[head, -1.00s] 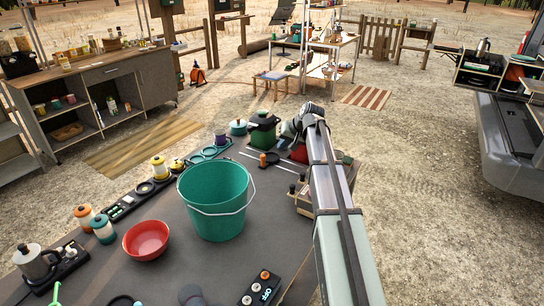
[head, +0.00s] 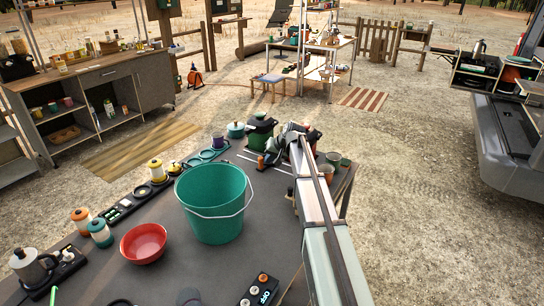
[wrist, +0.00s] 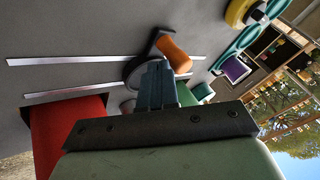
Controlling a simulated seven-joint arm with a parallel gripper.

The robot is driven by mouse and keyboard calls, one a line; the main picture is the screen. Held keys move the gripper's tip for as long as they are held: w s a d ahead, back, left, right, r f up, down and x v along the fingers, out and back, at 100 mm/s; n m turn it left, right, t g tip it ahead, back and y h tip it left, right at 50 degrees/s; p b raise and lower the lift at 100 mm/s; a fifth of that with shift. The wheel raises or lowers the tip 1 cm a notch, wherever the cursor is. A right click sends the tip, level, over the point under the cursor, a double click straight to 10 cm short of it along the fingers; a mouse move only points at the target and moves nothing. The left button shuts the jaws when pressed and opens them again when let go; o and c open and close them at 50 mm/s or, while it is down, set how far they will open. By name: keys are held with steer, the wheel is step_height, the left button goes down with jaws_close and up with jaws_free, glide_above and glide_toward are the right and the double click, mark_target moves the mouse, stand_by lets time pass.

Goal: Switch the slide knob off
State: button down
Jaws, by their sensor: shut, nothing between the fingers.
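The slide knob appears to be the orange piece (head: 261,163) on the dark table (head: 190,275), beside two thin metal rails. In the wrist view the orange knob (wrist: 174,54) stands by a dark rounded base (wrist: 140,72) next to the rails (wrist: 85,60). My gripper (head: 270,157) is low over the table beside the knob. In the wrist view its dark fingers (wrist: 157,75) are closed together and empty, with the tips close to the knob. Whether they touch it I cannot tell. The fingers hide part of the base.
A green pot (head: 260,131) stands just behind my gripper. A red object (wrist: 65,135) is close by in the wrist view. A teal bucket (head: 213,205) and red bowl (head: 144,243) stand nearer. A switch box marked OFF (head: 262,289) lies at the front.

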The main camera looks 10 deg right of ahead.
stand_by(0.3)
steer(key=w+a, duration=0.8)
steer(key=shift+w+a, duration=0.15)
steer(key=shift+a, duration=0.05)
steer(key=shift+r, duration=0.1)
steer(key=v, duration=1)
steer(key=shift+d, duration=0.1)
